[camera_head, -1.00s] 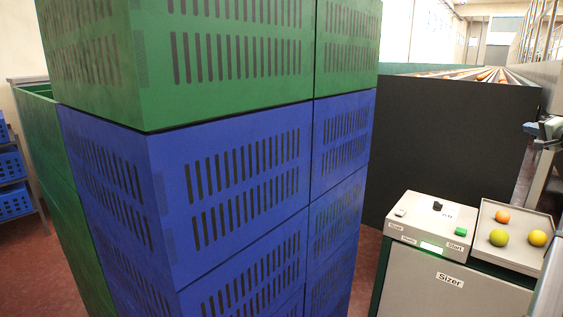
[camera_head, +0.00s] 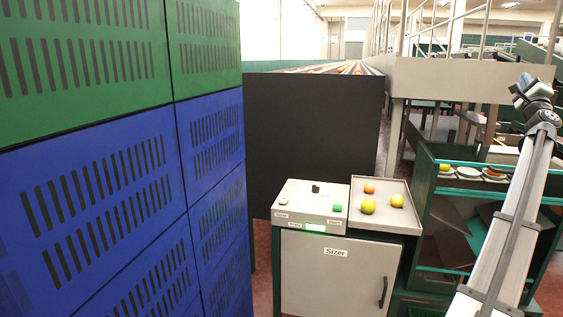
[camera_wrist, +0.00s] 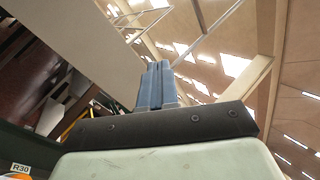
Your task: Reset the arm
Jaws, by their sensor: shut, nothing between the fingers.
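My gripper (camera_head: 519,88) is at the upper right of the head view, at the top of my raised arm. In the wrist view my gripper (camera_wrist: 158,68) has its two blue fingers pressed together with nothing between them. Beyond the fingers are a pale beam and the roof with its bright skylights. The gripper touches nothing that I can see.
Stacked green and blue crates (camera_head: 110,185) fill the left. The Sizer cabinet (camera_head: 333,270) stands in the middle, with a tray (camera_head: 358,243) of three fruits on top. A dark conveyor side (camera_head: 310,125) is behind. A green-framed shelf unit (camera_head: 428,200) stands beside my arm.

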